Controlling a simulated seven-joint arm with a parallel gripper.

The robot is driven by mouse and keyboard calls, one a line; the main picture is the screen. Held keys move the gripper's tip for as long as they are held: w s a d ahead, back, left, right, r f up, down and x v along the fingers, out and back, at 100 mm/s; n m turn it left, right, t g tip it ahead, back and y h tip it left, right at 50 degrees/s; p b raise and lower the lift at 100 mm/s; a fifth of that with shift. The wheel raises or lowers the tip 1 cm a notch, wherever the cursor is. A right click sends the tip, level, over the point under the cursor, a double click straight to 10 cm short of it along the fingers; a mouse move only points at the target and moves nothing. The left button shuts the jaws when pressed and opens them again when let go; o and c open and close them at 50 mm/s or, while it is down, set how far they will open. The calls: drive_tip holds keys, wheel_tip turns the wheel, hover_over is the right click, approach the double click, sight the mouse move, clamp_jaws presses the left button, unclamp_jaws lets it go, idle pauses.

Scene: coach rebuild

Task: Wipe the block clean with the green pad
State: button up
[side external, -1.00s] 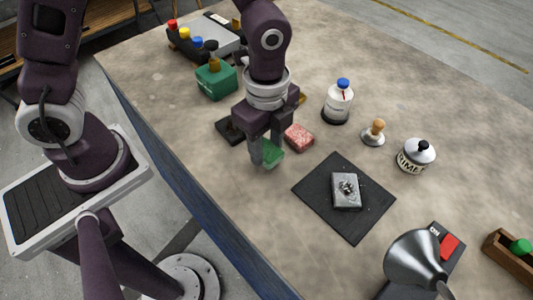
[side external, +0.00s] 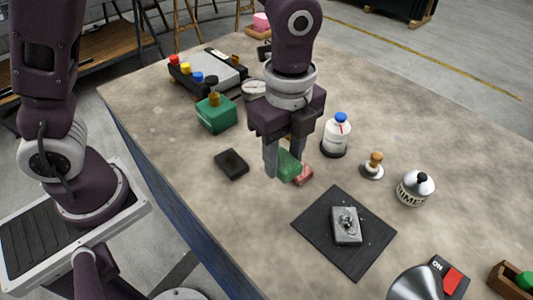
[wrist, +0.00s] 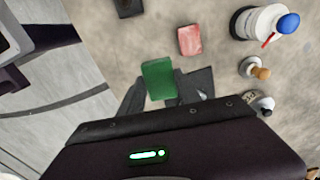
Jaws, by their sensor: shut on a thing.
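My gripper (side external: 284,170) is shut on the green pad (side external: 289,165) and holds it above the table, left of the black mat. The pad also shows between the fingers in the wrist view (wrist: 159,80). The grey metal block (side external: 346,225) lies on the black mat (side external: 320,237), with dark smudges and specks on its top. My gripper is apart from the block.
A white bottle with a blue cap (side external: 335,135), a wooden-knobbed stamp (side external: 373,166), a timer (side external: 415,188) and a green container (side external: 215,113) stand around. A lamp head (side external: 416,284) is at front right.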

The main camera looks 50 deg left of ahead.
sight(344, 207)
drive_tip(key=w+d+m, duration=0.7)
drive_tip(key=d, duration=0.4)
drive_tip(key=shift+s+a+f, duration=0.1)
drive_tip(key=shift+f, duration=1.9)
drive_tip(key=shift+s+a+f, duration=0.1)
drive_tip(key=shift+f, duration=1.85)
drive_tip(key=shift+s+d+f, duration=0.1)
drive_tip(key=shift+s+d, duration=0.05)
drive_tip(key=shift+d, duration=0.2)
clamp_jaws()
drive_tip(key=shift+s+d, duration=2.1)
drive_tip(key=shift+s, duration=0.05)
drive_tip(key=shift+w+a, duration=2.4)
drive_tip(key=shift+w, duration=0.05)
wheel_tip(344, 207, up, 8)
